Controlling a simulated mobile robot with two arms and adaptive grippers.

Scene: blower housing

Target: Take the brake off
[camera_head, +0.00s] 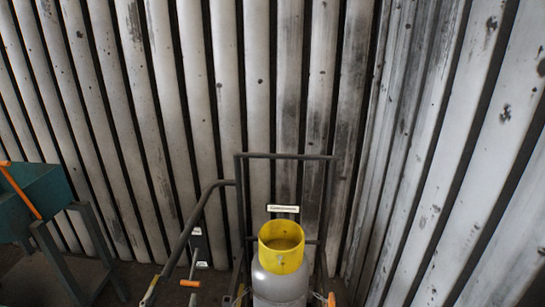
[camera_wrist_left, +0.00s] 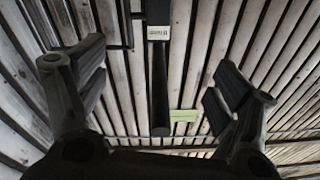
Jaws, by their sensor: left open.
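No part is clearly marked as the brake. In the head view a thin lever (camera_head: 194,262) with an orange end stands left of a grey cylinder (camera_head: 279,287) with a yellow collar (camera_head: 281,247). Small white labels (camera_head: 202,265) sit beside the lever. In the left wrist view my left gripper (camera_wrist_left: 158,75) is open, one finger on each side. A dark upright bar (camera_wrist_left: 160,90) with a pale label at its top shows between the fingers; I cannot tell how far away it is. I cannot make out either gripper in the head view.
A dark tube frame (camera_head: 286,156) rises behind the cylinder, with a bent side tube (camera_head: 190,230) to its left. A teal bin on a stand (camera_head: 40,205) is at the left edge. A corrugated metal wall (camera_head: 230,100) closes off the back and right.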

